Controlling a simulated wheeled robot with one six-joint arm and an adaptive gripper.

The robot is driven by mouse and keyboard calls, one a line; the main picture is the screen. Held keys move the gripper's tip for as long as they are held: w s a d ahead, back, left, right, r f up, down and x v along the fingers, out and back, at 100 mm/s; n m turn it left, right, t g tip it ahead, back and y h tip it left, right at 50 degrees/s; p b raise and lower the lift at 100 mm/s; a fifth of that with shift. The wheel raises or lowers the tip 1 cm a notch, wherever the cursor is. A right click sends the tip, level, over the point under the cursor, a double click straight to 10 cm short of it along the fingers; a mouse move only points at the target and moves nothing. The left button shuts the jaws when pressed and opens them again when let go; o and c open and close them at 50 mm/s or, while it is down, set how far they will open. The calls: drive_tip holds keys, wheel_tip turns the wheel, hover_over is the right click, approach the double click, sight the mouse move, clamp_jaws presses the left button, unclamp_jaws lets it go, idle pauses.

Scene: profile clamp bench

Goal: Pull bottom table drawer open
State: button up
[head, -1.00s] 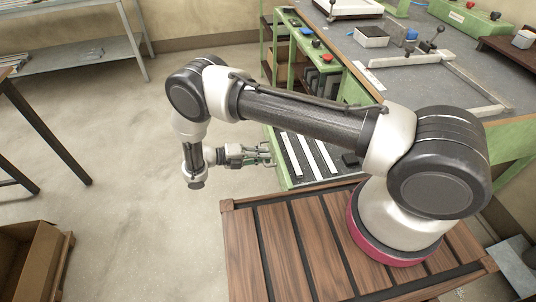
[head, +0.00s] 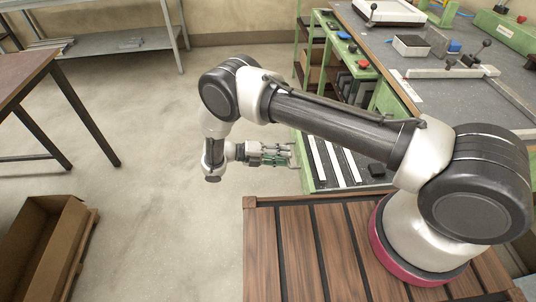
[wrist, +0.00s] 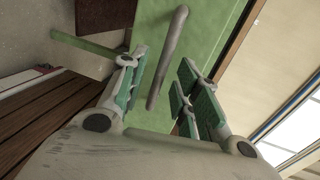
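The bottom drawer (head: 319,182) of the green bench stands pulled out in the head view, with its inside showing from above. Several white strips and a dark block lie in it. Its green front (wrist: 215,35) fills the upper middle of the wrist view. A grey bar handle (wrist: 167,58) runs across that front. My gripper (head: 291,155) is at the drawer's front, low beside the bench. In the wrist view my gripper (wrist: 165,88) is open, with green-padded fingers on both sides of the handle. Gaps show between handle and pads.
The bench top (head: 450,95) carries a clamp frame and small trays. A cardboard box (head: 50,250) stands on the floor at lower left, below a brown table (head: 25,75). The floor left of my gripper is clear.

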drive_tip(key=v, duration=1)
drive_tip(key=s+d+f+m+g+y, duration=0.2)
drive_tip(key=s+d+f+m, duration=0.2)
drive_tip(key=m, duration=0.4)
drive_tip(key=d+r+m+g+y, duration=0.1)
drive_tip(key=d+r+m+y, duration=0.25)
drive_tip(key=r+m, duration=0.45)
drive_tip(key=s+d+r+m+y, duration=0.15)
drive_tip(key=d+r+m, duration=0.25)
drive_tip(key=r, duration=0.7)
drive_tip(key=d+r+m+g+y, duration=0.1)
drive_tip(key=d+r+m+y, duration=0.4)
drive_tip(key=r, duration=0.5)
drive_tip(key=s+d+r+m+t+y, duration=0.1)
drive_tip(key=s+d+r+m+t, duration=0.3)
drive_tip(key=s+d+r, duration=0.4)
drive_tip(key=s+d+r+m+t+y, duration=0.2)
drive_tip(key=s+d+r+m, duration=0.5)
drive_tip(key=d+r, duration=0.6)
drive_tip(key=shift+s+t+y, duration=0.3)
drive_tip(key=shift+s+t, duration=0.1)
drive_tip(key=shift+t, duration=0.5)
